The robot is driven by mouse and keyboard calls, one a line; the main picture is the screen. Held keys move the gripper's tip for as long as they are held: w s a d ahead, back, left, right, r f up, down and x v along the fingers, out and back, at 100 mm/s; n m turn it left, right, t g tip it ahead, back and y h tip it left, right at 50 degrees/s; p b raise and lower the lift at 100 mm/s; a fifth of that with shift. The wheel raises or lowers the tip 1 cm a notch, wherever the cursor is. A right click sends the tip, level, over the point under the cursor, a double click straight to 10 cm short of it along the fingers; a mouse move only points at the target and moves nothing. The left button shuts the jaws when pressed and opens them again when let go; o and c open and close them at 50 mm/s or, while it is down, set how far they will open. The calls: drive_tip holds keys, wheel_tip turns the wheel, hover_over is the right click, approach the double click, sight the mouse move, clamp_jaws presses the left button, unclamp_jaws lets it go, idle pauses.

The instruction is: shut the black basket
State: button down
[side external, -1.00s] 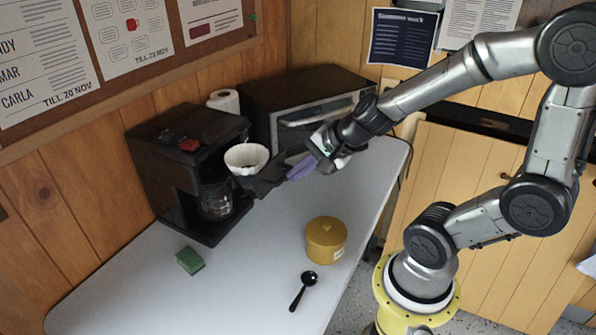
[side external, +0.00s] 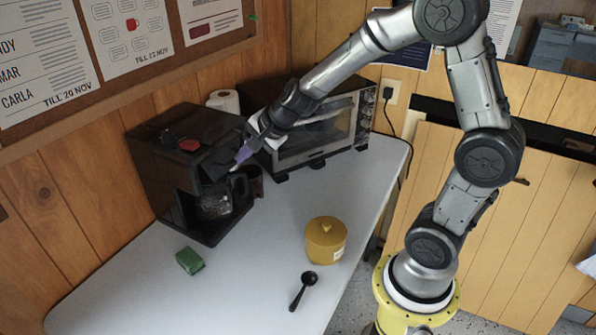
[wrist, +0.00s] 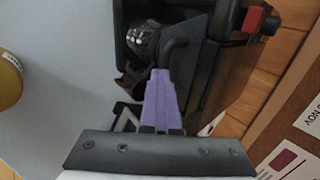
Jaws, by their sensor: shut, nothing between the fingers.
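The black coffee maker (side external: 185,170) stands against the wooden wall, with the glass carafe (side external: 214,202) in its bay. The black basket (side external: 216,164) appears to sit in under the coffee maker's head, above the carafe. Its white filter is hidden, and I cannot tell whether the basket is fully in. My gripper (side external: 238,161) is shut and empty, its purple fingers pointing down at the front of the machine beside the basket.
A toaster oven (side external: 315,130) stands to the right of the coffee maker, behind my gripper. A yellow lidded pot (side external: 326,240), a black spoon (side external: 303,290) and a green sponge (side external: 190,261) lie on the white table. The table between them is clear.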

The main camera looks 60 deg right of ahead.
drive_tip(key=shift+w, duration=0.1)
idle(0.3)
drive_tip(key=s+a+r+n+t, duration=0.1)
drive_tip(key=s+a+r+n, duration=0.15)
drive_tip(key=s+r, duration=0.95)
drive_tip(key=s+a+f+n+g, duration=0.1)
drive_tip(key=s+f+n, duration=0.1)
drive_tip(key=s+n, duration=0.5)
drive_tip(key=s+a+f+n+g, duration=0.1)
drive_tip(key=s+f+n+g, duration=0.1)
drive_tip(key=s+n, duration=0.6)
drive_tip(key=shift+s+a+f, duration=0.15)
drive_tip(key=shift+s+f, duration=0.1)
drive_tip(key=shift+s, duration=0.05)
